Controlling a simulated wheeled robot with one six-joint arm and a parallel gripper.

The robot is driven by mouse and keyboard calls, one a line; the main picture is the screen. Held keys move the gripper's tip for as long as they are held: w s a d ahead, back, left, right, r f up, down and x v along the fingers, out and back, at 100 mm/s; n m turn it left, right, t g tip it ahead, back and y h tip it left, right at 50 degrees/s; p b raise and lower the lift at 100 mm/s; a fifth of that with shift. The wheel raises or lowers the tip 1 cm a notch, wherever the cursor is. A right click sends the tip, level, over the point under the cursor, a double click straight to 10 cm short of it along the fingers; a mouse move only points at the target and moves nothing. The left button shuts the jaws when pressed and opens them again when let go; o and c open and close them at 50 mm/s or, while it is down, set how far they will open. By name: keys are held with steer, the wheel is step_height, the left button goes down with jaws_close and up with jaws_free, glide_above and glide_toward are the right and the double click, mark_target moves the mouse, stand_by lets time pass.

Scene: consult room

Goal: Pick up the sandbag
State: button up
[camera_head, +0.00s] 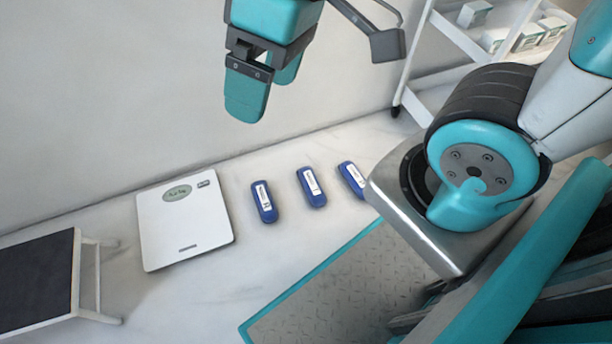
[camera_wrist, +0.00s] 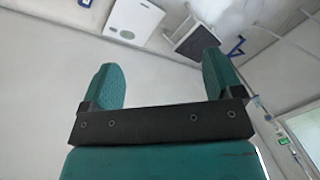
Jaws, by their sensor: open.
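Three blue sandbags with white labels lie apart in a row on the floor in the head view: a left one (camera_head: 265,202), a middle one (camera_head: 312,187) and a right one (camera_head: 352,178). The right one is close to the edge of my base in the picture. My gripper (camera_head: 265,97) hangs above and behind the row at the top, its two teal fingers apart and empty. In the wrist view my gripper (camera_wrist: 160,68) is also open with nothing between the fingers. A small blue thing (camera_wrist: 85,3) at that view's top edge may be a sandbag.
A white scale (camera_head: 185,220) lies left of the sandbags. A dark-topped step stool (camera_head: 38,280) stands at far left. A white shelf cart (camera_head: 450,35) with boxes stands by the wall at upper right.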

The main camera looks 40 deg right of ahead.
steer(key=w+d+f+m+h+b, duration=0.1)
steer(key=w+d+f+m+b, duration=0.15)
steer(key=w+f, duration=0.7)
steer(key=w+d+f+m+b, duration=0.1)
steer(key=w+d+f+m, duration=0.25)
steer(key=w+f, duration=0.55)
steer(key=m+h+b, duration=0.3)
steer(key=m, duration=0.1)
glide_above(312, 183)
step_height(312, 183, down, 31)
step_height(312, 183, down, 12)
steer(key=b, duration=0.6)
steer(key=shift+w+r, duration=0.15)
steer(key=shift+r, duration=0.1)
step_height(312, 183, down, 6)
steer(key=b, duration=0.5)
steer(key=shift+f, duration=0.2)
steer(key=shift+r, duration=0.1)
